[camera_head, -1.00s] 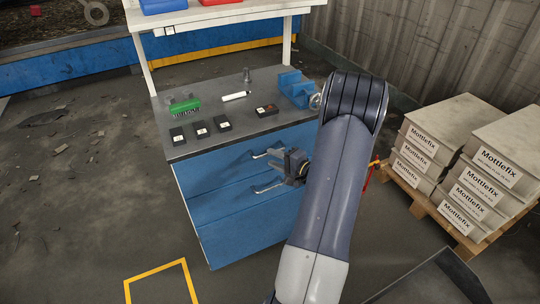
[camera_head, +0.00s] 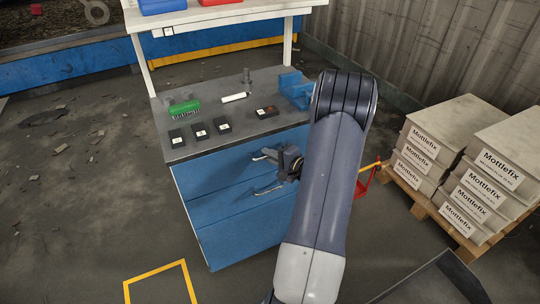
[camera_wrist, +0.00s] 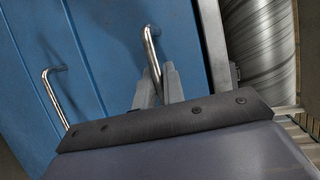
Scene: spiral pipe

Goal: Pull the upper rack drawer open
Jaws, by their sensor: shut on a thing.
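The blue upper drawer (camera_head: 205,175) is in the bench under the grey worktop and looks flush with its front. Its curved metal handle (camera_wrist: 150,42) runs down between the two grey fingers of my gripper (camera_wrist: 157,83) in the wrist view. My gripper is shut on this handle. In the head view my gripper (camera_head: 277,158) is at the upper handle, and my arm partly hides the drawer's right side. The lower drawer (camera_head: 225,236) has a similar handle (camera_head: 267,189), which stands free. That handle also shows at the left of the wrist view (camera_wrist: 53,97).
Several black boxes (camera_head: 222,126), a green brush-like item (camera_head: 183,107) and a blue vise-like tool (camera_head: 293,90) are on the worktop (camera_head: 210,92). Stacked Mottlefix packs (camera_head: 490,190) stand on a pallet at the right.

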